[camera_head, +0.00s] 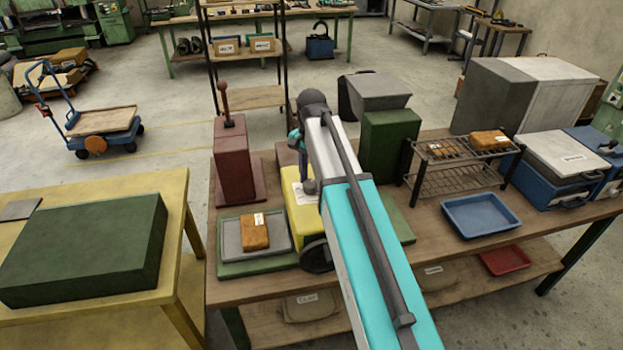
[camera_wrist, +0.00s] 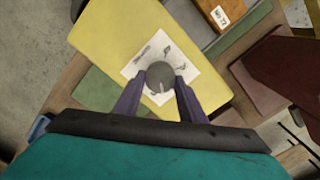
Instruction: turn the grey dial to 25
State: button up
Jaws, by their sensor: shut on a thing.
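The grey dial (camera_wrist: 160,76) sits on a white printed card (camera_wrist: 148,57) on the yellow machine (camera_wrist: 110,30) in the wrist view. A pale pointer line shows on its near side; the marks on the card are too small to read. My gripper (camera_wrist: 160,88) has its two purple fingers shut on the dial, one on each side.
An orange-brown block (camera_head: 255,231) with a label lies on a grey plate left of the machine. A dark red press (camera_head: 234,165) stands behind it. A green machine (camera_head: 388,148), a wire rack (camera_head: 460,165) and a blue tray (camera_head: 480,229) stand to the right.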

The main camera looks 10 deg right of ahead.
aim_at(312, 182)
jog(key=m, duration=0.5)
jog(key=shift+d, duration=0.1)
dwell(0.4)
jog(key=o, duration=1)
jog(key=shift+o, duration=0.2)
jog(key=shift+r, duration=0.2)
notch_tip(312, 182, up, 14)
jog(key=b, duration=0.4)
jog(key=shift+f, duration=0.25)
jog(key=shift+s, duration=0.1)
